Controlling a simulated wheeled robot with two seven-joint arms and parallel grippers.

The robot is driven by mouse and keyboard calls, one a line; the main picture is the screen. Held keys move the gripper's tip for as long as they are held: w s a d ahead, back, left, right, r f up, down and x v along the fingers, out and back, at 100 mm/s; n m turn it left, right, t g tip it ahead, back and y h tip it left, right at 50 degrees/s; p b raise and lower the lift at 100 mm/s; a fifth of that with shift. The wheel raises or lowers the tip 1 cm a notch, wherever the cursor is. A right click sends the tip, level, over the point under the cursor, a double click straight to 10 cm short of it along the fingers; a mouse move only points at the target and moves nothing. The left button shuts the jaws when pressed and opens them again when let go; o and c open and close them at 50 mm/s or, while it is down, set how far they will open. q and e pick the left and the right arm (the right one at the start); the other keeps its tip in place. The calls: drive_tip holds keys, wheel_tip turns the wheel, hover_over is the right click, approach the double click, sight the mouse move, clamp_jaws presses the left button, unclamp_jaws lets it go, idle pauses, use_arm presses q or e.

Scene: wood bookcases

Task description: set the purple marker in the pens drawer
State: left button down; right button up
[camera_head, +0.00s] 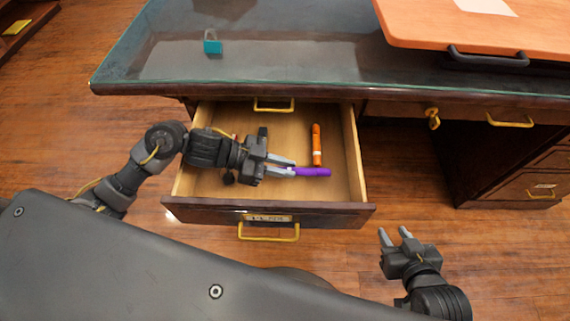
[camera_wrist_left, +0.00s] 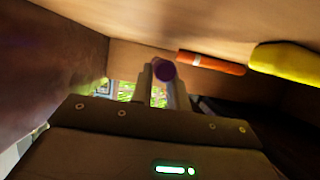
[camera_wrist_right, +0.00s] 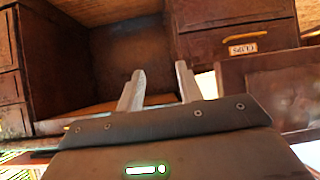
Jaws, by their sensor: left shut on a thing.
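The purple marker (camera_head: 313,172) lies across the fingertips of my left gripper (camera_head: 290,167), which is shut on it. In the left wrist view its round end (camera_wrist_left: 163,71) shows between the fingers. My left gripper is inside the open drawer (camera_head: 188,211), and the marker is over the drawer's floor. I cannot tell whether the marker touches the floor. The drawer front has a label too small to read surely. My right gripper (camera_head: 394,238) is open and empty, outside the drawer to its lower right; its spread fingers show in the right wrist view (camera_wrist_right: 158,90).
An orange marker (camera_head: 316,145) lies in the drawer, just beyond the purple one. A yellow object (camera_wrist_left: 285,63) also shows in the left wrist view. The desktop (camera_head: 300,55) overhangs the drawer's back, with a teal padlock (camera_head: 212,43) on it. The drawer's right side is clear.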

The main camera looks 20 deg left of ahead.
use_arm(q)
drive_tip(key=c, duration=1.4)
unclamp_jaws()
drive_tip(key=shift+o, duration=0.2)
